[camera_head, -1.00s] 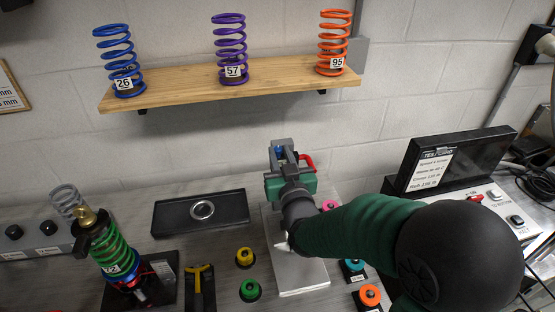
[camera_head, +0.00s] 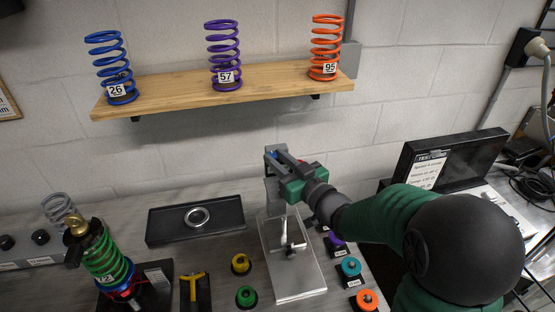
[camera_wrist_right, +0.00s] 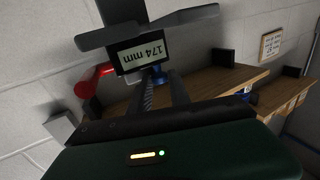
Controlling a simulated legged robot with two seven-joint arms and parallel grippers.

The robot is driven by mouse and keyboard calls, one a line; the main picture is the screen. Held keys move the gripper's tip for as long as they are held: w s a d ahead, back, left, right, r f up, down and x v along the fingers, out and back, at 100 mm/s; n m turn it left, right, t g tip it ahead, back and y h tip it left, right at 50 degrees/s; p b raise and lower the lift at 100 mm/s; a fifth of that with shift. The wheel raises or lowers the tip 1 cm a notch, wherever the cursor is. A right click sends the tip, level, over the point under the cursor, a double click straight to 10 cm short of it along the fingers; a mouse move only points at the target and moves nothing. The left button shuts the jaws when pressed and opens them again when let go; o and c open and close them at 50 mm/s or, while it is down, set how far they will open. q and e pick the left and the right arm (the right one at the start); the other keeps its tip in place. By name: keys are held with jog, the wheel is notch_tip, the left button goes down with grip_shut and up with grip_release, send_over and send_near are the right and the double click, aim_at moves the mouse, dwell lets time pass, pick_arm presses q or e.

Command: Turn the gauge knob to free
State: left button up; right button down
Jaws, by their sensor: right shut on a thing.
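The gauge stands on a pale metal base plate (camera_head: 296,272) on the bench. Its head (camera_head: 276,175) is a grey upright near the wall, and in the right wrist view its display (camera_wrist_right: 143,54) reads 174 mm, upside down. A small blue part, apparently the gauge knob (camera_wrist_right: 163,77), shows by my fingertips just below the display. My right gripper (camera_head: 277,157) reaches in from the right and is shut at the gauge head, on what looks like this knob. The fingers hide most of the grip. A red lever (camera_wrist_right: 92,82) sticks out beside the display. My left gripper is not in view.
A wooden shelf (camera_head: 150,95) with blue, purple and orange springs is above. A black tray (camera_head: 172,224) with a ring lies left of the gauge. A green spring assembly (camera_head: 106,258) stands further left. Coloured knobs flank the base plate.

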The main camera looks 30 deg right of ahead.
jog(key=shift+r, duration=0.15)
jog(key=c, duration=1.3)
grip_release()
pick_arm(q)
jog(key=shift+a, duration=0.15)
pick_arm(e)
jog(key=shift+o, duration=0.2)
jog(key=shift+a, duration=0.1)
jog(key=shift+h, duration=0.4)
